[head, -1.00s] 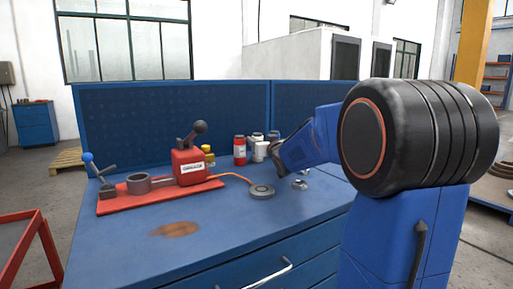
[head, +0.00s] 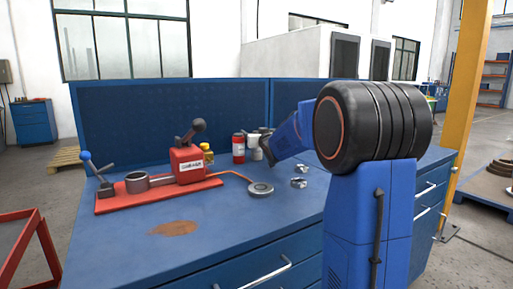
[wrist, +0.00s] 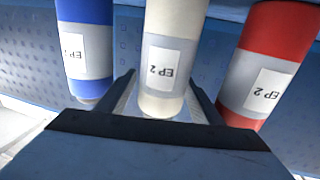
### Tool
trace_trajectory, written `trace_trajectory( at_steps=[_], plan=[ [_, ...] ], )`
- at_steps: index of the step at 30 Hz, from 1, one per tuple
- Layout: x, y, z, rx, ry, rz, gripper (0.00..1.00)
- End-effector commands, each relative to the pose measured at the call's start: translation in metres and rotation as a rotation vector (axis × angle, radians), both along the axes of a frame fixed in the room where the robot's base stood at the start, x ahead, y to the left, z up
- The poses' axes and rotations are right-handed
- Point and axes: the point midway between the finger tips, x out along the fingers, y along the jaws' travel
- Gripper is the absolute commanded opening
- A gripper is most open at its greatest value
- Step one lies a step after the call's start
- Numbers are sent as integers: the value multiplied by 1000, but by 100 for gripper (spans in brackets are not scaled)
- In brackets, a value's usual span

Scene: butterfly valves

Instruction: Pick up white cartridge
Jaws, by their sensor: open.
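In the wrist view, a white cartridge (wrist: 165,75) with a grey band and an "EP 2" label stands in the middle. My gripper (wrist: 163,95) is open, with one finger on either side of the white cartridge. Whether the fingers touch it I cannot tell. In the head view, my gripper (head: 268,154) is low over the back of the blue workbench, just right of a cluster of small containers. Which of these is the white cartridge I cannot tell there.
A blue cartridge (wrist: 86,50) and a red cartridge (wrist: 267,65) flank the white one closely. On the workbench (head: 120,245) are a red press fixture (head: 187,165), a yellow-capped bottle (head: 207,154), a grey disc (head: 260,189) and small metal parts (head: 299,182). The front is mostly clear.

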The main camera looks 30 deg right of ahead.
Motion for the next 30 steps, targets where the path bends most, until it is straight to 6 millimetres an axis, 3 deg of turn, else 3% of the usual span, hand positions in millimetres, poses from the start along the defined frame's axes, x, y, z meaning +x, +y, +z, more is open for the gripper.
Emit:
trace_trajectory(
  at_steps=[3,9,20,30],
  plan=[
    [0,0,0,0,0,0,58],
    [0,0,0,0,0,0,10],
    [0,0,8,-2,-2,0,10],
    [0,0,66,-2,-3,0,10]
  ],
)
